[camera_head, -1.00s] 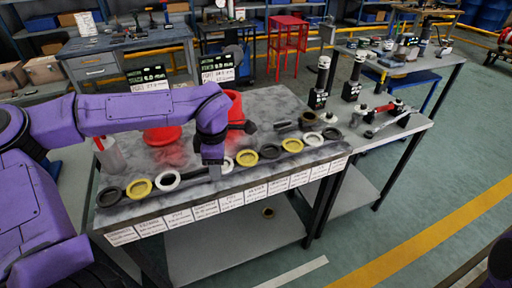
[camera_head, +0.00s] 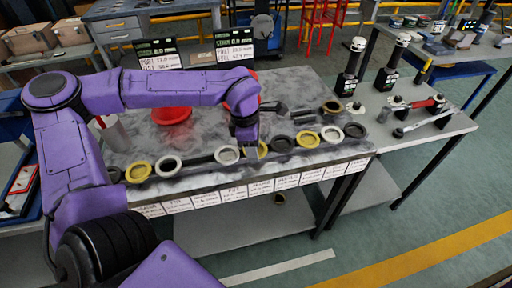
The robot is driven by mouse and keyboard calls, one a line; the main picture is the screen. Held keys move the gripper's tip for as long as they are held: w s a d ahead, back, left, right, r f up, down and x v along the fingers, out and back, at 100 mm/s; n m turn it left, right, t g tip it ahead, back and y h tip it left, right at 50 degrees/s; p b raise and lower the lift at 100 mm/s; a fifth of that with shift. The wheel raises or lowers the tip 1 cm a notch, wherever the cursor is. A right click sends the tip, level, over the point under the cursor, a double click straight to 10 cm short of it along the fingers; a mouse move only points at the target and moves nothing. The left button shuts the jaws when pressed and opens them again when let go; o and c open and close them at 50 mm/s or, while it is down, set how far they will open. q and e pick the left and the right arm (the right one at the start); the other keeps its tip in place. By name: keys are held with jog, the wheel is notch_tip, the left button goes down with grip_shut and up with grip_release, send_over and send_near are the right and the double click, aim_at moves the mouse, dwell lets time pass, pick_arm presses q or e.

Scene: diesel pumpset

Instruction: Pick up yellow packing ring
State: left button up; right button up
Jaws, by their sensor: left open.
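Several packing rings lie in a row along the table's front. One yellow ring (camera_head: 263,150) is partly hidden behind my left gripper (camera_head: 246,147). A second yellow ring (camera_head: 307,139) lies to its right, past a black ring (camera_head: 283,144). A third yellow ring (camera_head: 138,171) is near the row's left end. My left gripper points down, close to the partly hidden yellow ring, just right of a white ring (camera_head: 227,154). It is open and holds nothing that I can see; its fingertips are hard to make out. My right gripper is out of view.
White label cards (camera_head: 234,192) line the front edge of the grey table (camera_head: 205,180). Red parts (camera_head: 172,115) stand behind the row, and a metal cup (camera_head: 112,132) stands at the left. Displays (camera_head: 234,50) stand beyond. A side table (camera_head: 425,125) with tools is at the right.

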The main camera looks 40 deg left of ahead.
pick_arm(q)
jog(key=shift+f, duration=0.4)
grip_shut()
jog(key=shift+r, duration=0.1)
